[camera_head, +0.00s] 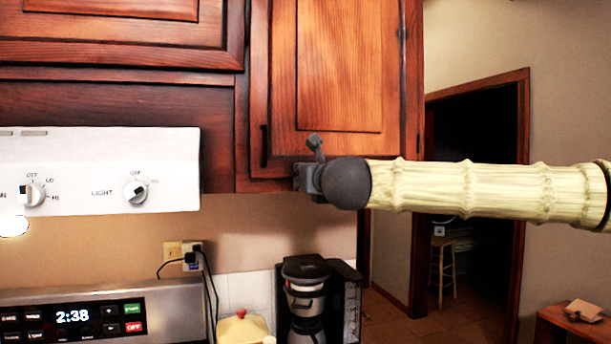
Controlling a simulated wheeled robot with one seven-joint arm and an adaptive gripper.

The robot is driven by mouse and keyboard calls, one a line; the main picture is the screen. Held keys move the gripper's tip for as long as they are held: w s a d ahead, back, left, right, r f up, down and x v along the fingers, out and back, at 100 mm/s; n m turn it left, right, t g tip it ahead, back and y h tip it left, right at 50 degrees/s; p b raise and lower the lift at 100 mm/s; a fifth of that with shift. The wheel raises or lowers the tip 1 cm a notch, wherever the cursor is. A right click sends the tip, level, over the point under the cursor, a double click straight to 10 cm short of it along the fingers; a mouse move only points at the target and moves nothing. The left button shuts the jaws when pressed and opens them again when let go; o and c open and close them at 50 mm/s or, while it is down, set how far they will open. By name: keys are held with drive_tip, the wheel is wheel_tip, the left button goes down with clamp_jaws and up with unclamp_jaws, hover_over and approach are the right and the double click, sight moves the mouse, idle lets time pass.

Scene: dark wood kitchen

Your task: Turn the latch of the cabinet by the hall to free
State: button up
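The cabinet by the hall (340,65) hangs at upper centre, and its wooden door looks closed. A slim dark vertical handle (264,146) sits at the door's lower left. My gripper (303,178) is at the door's lower edge, right of and below the handle. It is small and dark here, and its fingers cannot be told apart. A short grey lever-like piece (316,147) sticks up beside it against the door. I cannot tell whether this is the latch or part of my gripper. My arm reaches in from the right and hides part of the cabinet's lower corner.
A white range hood (100,170) with knobs is at left, above a stove panel (100,315). A coffee maker (305,295) and a yellow lidded pot (243,328) stand below the cabinet. A dark doorway (470,120) opens at right.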

clamp_jaws()
drive_tip(key=n, duration=0.2)
drive_tip(key=a+n+b, duration=0.1)
drive_tip(key=n, duration=0.1)
drive_tip(key=shift+s, duration=0.2)
drive_tip(key=n, duration=0.3)
drive_tip(key=a+f+n+b, duration=0.1)
drive_tip(key=n, duration=0.6)
drive_tip(key=shift+s+a+f, duration=0.25)
drive_tip(key=shift+f, duration=0.1)
drive_tip(key=shift+f+n, duration=0.25)
drive_tip(key=shift+n, duration=0.7)
drive_tip(key=shift+f+n, duration=0.2)
drive_tip(key=shift+n, duration=0.75)
drive_tip(key=shift+f, duration=0.1)
drive_tip(key=o, duration=0.7)
unclamp_jaws()
